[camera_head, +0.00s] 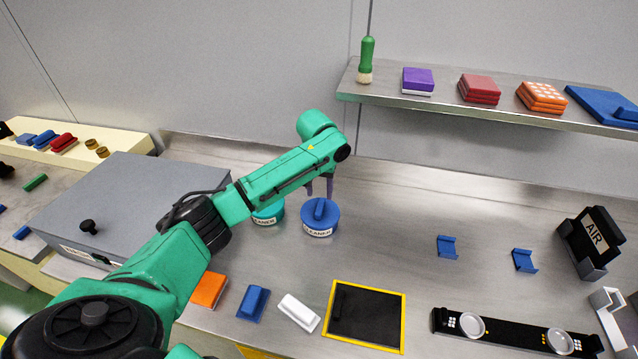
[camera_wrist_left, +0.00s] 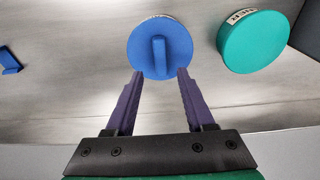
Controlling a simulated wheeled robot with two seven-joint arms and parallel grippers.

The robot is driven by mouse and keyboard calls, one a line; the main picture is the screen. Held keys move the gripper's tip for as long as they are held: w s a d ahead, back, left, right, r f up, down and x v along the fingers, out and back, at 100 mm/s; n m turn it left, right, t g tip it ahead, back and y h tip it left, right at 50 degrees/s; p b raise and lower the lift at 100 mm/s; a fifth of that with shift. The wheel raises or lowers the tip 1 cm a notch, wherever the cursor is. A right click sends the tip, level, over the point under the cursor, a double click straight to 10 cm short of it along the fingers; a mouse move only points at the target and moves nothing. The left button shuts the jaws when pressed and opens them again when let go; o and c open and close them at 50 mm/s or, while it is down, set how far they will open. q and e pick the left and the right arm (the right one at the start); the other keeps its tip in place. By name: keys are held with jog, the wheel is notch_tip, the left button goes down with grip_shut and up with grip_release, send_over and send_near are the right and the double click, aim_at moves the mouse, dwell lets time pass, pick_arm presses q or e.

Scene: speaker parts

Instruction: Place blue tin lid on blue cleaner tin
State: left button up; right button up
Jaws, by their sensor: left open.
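The blue cleaner tin (camera_head: 318,232) stands upright on the metal bench, its white label facing front. The blue tin lid (camera_head: 330,213), a disc with a raised bar handle, sits on top of it and looks level. The lid also shows in the left wrist view (camera_wrist_left: 178,50), with a bit of label past its far edge. My left gripper (camera_head: 320,190) is open and empty, just behind and above the lid. In the left wrist view its fingertips (camera_wrist_left: 160,73) lie either side of the handle's near end, apart from it. My right gripper is out of view.
A green tin (camera_wrist_left: 255,42) stands close beside the blue one, partly hidden by my arm in the head view. A grey box (camera_head: 130,195) is at left. Orange, blue and white blocks and a black yellow-edged mat (camera_head: 365,315) lie in front.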

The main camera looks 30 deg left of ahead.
aim_at(319, 211)
pick_arm(q)
jog(key=r, duration=0.5)
jog(key=shift+s+d+r, duration=0.1)
jog(key=shift+s+r, duration=0.15)
jog(key=shift+s, duration=0.15)
